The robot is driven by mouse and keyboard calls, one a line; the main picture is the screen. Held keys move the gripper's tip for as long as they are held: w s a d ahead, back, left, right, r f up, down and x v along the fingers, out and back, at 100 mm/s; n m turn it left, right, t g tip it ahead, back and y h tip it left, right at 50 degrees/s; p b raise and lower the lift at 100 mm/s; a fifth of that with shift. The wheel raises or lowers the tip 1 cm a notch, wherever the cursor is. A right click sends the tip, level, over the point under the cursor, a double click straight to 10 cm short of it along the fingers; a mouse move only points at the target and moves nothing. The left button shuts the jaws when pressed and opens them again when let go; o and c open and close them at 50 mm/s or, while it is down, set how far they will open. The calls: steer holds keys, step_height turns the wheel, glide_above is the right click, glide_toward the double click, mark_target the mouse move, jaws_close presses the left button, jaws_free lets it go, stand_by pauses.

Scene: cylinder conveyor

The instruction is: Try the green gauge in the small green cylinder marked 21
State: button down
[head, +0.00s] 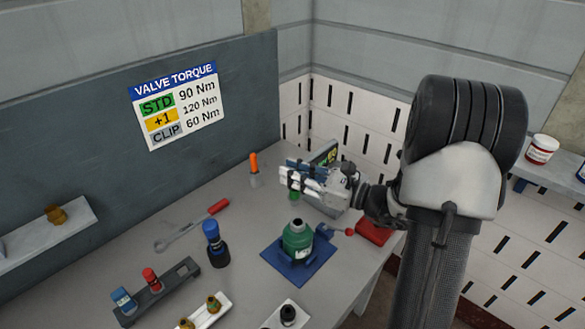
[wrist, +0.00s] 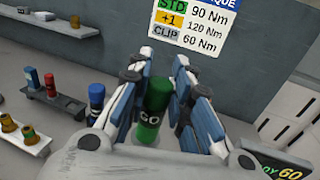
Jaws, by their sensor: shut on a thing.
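My gripper (head: 286,176) is shut on the green gauge, held above the bench behind the cylinder. In the wrist view the green gauge (wrist: 153,108) stands between the two blue-and-white fingers (wrist: 160,68), with a dark band lettered "GO". In the head view only a small green part (head: 293,195) of it shows below the fingers. The green cylinder (head: 297,238) stands upright on a blue plate (head: 283,272), apart from the gauge. Its pale label is too small to read. The cylinder is not seen in the wrist view.
A blue-topped black piece (head: 215,246) stands left of the plate. A black rack (head: 160,290) holds blue and red pieces. A white tray (head: 210,308) with brass parts is at the front. A red-handled tool (head: 192,226), an orange-topped piece (head: 254,168) and a red object (head: 373,233) lie around.

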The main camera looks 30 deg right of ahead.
mark_target(295, 199)
steer(key=shift+s+d, duration=0.25)
steer(key=shift+d, duration=0.3)
steer(key=shift+a+f+b, duration=0.25)
steer(key=shift+f+b, duration=0.55)
steer(key=shift+f, duration=0.05)
step_height(295, 199, down, 5)
steer(key=b, duration=0.3)
steer(key=shift+d+r+b, duration=0.1)
steer(key=shift+r+b, duration=0.05)
steer(key=shift+b, duration=0.15)
steer(key=shift+w+a+p, duration=0.25)
steer(key=shift+w+p, duration=0.15)
steer(key=shift+f+b, duration=1)
steer(key=shift+f, duration=0.4)
stand_by(0.7)
steer(key=shift+r+p, duration=3.05)
steer(key=shift+r, duration=0.65)
